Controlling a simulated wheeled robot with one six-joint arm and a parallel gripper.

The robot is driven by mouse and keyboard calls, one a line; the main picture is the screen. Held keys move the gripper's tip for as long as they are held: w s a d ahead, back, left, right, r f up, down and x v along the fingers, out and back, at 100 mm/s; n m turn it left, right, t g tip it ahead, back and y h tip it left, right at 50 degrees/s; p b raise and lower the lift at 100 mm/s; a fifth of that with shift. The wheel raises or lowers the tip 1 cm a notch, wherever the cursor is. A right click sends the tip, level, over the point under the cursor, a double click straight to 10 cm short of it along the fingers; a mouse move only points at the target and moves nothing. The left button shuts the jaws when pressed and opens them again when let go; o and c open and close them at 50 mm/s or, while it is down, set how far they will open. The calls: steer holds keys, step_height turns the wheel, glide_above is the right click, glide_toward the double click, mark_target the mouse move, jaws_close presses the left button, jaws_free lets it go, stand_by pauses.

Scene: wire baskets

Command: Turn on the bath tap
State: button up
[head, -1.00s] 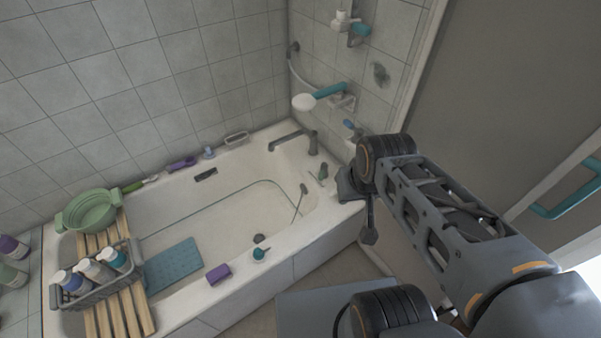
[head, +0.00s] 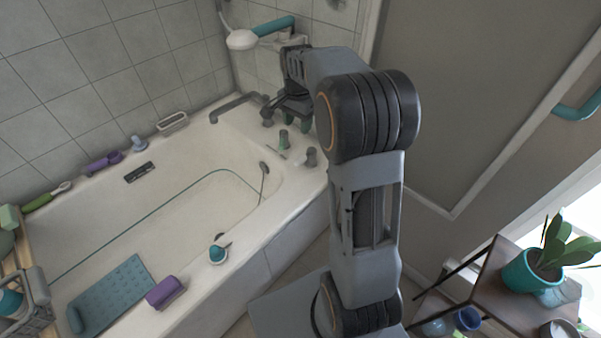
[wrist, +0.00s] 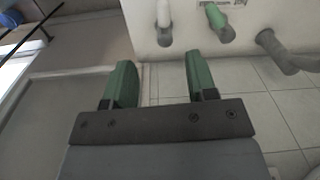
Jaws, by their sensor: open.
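The grey bath tap spout (head: 232,107) reaches over the far corner of the white bath (head: 95,230) in the head view. My gripper (head: 294,120) is above this ledge, partly hidden by my arm. In the wrist view my gripper (wrist: 160,80) has two green fingers apart with nothing between. Beyond the fingertips are a white fitting (wrist: 164,22), a green-tipped one (wrist: 219,24) and a dark grey one (wrist: 280,50). I see no contact.
A purple sponge (head: 164,292), a teal-topped item (head: 217,254) and a blue mat (head: 112,296) are at the tub's near side. A potted plant (head: 545,265) stands at right.

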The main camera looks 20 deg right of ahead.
steer(key=m+b, duration=0.1)
steer(key=b, duration=0.1)
glide_toward(300, 159)
steer(key=f+b, duration=0.1)
steer(key=f, duration=0.2)
steer(key=f+b, duration=0.1)
steer(key=f, duration=0.2)
steer(key=f+b, duration=0.1)
steer(key=f, duration=0.2)
steer(key=shift+w+f, duration=0.25)
steer(key=shift+f, duration=0.1)
steer(key=shift+c, duration=0.2)
jaws_close()
